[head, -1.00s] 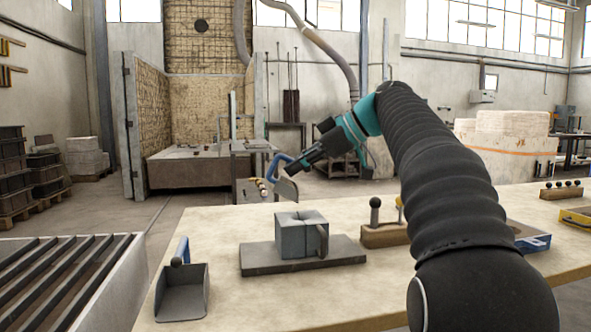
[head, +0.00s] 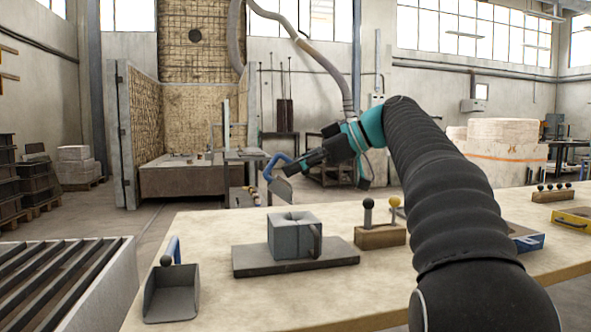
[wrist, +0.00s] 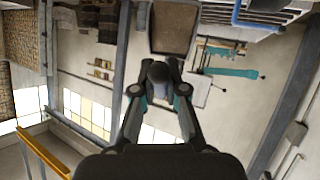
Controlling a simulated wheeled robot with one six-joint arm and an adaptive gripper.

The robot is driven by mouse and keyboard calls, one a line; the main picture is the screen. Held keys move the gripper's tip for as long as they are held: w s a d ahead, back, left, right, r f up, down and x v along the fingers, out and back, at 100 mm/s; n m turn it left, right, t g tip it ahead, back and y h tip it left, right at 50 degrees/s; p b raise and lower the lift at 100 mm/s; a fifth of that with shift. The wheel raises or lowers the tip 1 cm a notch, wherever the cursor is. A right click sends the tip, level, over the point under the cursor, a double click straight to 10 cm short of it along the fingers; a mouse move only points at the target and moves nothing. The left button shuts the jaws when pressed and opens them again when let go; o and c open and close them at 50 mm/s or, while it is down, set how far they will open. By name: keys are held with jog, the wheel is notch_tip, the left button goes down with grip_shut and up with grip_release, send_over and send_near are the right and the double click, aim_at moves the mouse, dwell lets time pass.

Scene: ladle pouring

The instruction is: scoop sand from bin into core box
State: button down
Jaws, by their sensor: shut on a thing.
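My gripper (head: 290,166) is shut on a scoop (head: 281,188) with a blue handle, raised above and beyond the table's far edge. In the wrist view, the scoop's pan (wrist: 173,28) shows past my fingers, and a dark round knob (wrist: 158,72) sits between them. Its inside looks brownish grey; I cannot tell whether that is sand. The grey core box (head: 290,239), a block with an opening on top, stands upright on a dark plate (head: 295,263) on the table. A slatted grey bin (head: 130,270) stands at lower left; no sand is discernible in it.
A second scoop (head: 170,296) with a blue handle lies at the table's (head: 215,303) left end. A wooden block (head: 380,236) with knobbed tools stands right of the core box. A blue tray (head: 531,243) and a yellow tray (head: 572,217) lie farther right.

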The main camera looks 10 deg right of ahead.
jog(key=shift+s+d+f+t+y+b, duration=0.15)
jog(key=shift+d+t+y+b, duration=0.2)
jog(key=shift+y+b, duration=0.25)
jog(key=shift+d, duration=0.1)
jog(key=shift+b, duration=0.4)
jog(key=shift+d+f+y+b, duration=0.1)
jog(key=shift+d+y+b, duration=0.15)
jog(key=shift+y+b, duration=0.25)
jog(key=shift+s+d+t+y+b, duration=0.15)
jog(key=shift+d+t+y+b, duration=0.15)
jog(key=shift+b, duration=0.65)
jog(key=shift+s+d+f+m+t+y+b, duration=0.1)
jog(key=shift+d+f+m+t+y+b, duration=0.3)
jog(key=shift+b, duration=0.7)
jog(key=shift+s+d+r+y, duration=0.1)
jog(key=shift+d+r+y, duration=0.1)
jog(key=shift+y, duration=0.4)
